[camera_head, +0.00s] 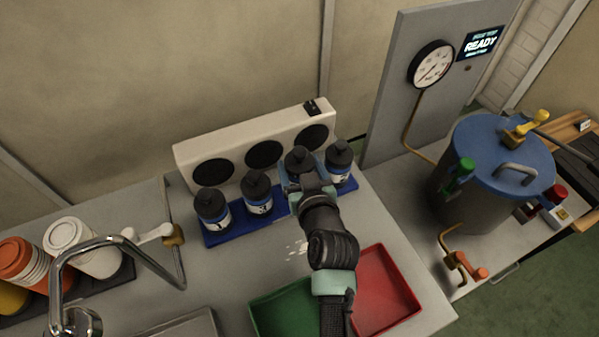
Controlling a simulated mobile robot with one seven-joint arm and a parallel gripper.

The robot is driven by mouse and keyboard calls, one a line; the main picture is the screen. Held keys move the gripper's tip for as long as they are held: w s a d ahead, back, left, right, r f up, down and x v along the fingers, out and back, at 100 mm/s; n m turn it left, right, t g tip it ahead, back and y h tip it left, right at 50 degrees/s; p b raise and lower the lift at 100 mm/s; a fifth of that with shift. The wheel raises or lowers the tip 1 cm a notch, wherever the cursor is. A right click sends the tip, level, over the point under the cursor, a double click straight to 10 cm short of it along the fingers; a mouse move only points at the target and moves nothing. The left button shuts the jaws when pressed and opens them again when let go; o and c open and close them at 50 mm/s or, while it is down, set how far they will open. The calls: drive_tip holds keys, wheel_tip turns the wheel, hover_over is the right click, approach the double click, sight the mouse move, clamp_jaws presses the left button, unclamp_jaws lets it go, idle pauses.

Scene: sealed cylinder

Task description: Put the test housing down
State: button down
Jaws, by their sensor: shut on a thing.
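Several black test housings with blue and white labels stand in a row along a blue rack (232,236) on the counter. From left they are one marked 1 (211,206), a second (257,189), the one at my gripper (298,158), and one at the right end (340,157). My gripper (300,187) is shut on the third housing, which looks upright in line with the others. My wrist and gripper hide its lower part and label, so I cannot tell whether its base touches the rack.
A white panel with dark round openings (264,154) stands close behind the row. Green (285,308) and red (389,285) trays lie in front. A faucet (100,250) and lidded containers (72,238) are left, a blue-lidded vessel (500,150) right. White bits (297,247) lie on the counter.

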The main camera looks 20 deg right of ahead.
drive_tip(key=shift+f, duration=1)
drive_tip(key=shift+f, duration=0.1)
unclamp_jaws()
drive_tip(key=shift+f, duration=0.15)
drive_tip(key=v, duration=1.2)
drive_tip(key=shift+b, duration=0.45)
drive_tip(key=shift+r, duration=0.25)
